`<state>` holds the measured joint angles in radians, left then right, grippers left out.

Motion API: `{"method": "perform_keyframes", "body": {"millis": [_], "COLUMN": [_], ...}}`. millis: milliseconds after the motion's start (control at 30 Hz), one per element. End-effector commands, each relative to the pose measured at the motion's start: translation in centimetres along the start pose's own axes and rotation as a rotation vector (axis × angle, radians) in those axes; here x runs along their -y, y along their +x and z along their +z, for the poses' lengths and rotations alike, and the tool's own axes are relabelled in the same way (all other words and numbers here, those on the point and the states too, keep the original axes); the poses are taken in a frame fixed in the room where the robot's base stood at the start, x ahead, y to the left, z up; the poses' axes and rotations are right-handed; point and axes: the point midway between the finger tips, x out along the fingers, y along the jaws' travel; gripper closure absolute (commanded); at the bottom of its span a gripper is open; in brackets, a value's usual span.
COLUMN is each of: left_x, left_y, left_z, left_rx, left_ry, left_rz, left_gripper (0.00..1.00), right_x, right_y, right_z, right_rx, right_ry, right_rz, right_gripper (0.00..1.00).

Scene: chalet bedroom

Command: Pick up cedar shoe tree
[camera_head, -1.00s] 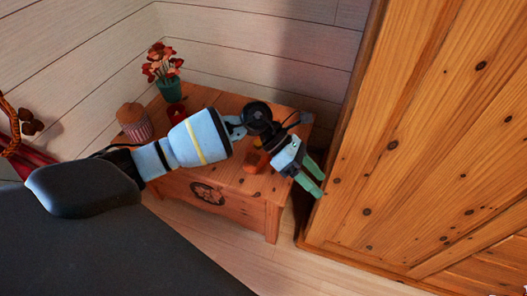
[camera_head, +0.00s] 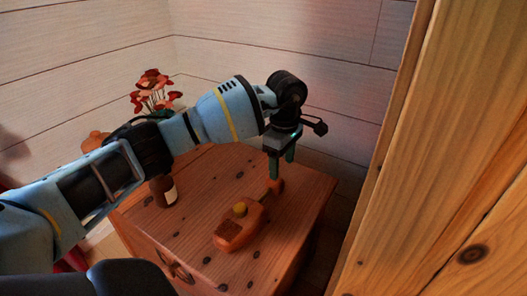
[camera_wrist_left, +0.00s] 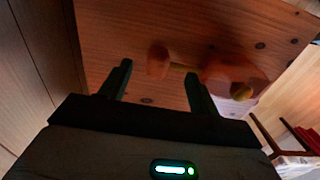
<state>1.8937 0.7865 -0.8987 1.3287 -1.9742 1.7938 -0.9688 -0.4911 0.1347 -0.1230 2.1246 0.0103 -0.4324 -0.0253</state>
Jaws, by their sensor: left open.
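The cedar shoe tree (camera_head: 238,230), orange-brown with a yellow knob, lies on top of the wooden chest (camera_head: 215,175). Its round heel end points toward the back right. In the left wrist view the shoe tree (camera_wrist_left: 228,74) is blurred, with its heel end near the space between the fingers. My left gripper (camera_head: 281,166) points down over the heel end. Its fingers are open and nothing shows held between them. I cannot tell how far the fingertips are above the chest. My right gripper is not in view.
A small dark brown bottle with a pale label (camera_head: 164,191) stands on the chest under my left arm. Red flowers (camera_head: 153,90) stand behind the arm. A pine wardrobe (camera_head: 450,170) rises close on the right.

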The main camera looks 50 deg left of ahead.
Motion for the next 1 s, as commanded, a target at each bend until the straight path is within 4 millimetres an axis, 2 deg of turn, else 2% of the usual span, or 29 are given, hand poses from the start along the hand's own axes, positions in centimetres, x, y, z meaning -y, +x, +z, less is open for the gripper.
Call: {"method": "perform_keyframes", "body": {"millis": [200, 400, 667, 1000], "left_x": [0.0, 0.0, 0.0, -0.2], "left_y": [0.1, 2.2, 2.9, 7.2], "left_z": [-0.1, 0.0, 0.0, 0.1], "left_rx": [-0.002, -0.001, 0.000, -0.001], "left_ry": [0.000, 0.000, 0.000, 0.001], "left_rz": [0.000, -0.003, 0.000, -0.003], "left_gripper": [0.38, 0.38, 0.38, 0.38], "right_x": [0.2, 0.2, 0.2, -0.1], "right_y": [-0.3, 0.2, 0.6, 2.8], "right_z": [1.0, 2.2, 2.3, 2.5], "right_rx": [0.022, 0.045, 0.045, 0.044], "right_ry": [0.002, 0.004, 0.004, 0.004], "right_rz": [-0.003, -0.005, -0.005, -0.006], "right_gripper": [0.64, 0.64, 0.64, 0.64]}}
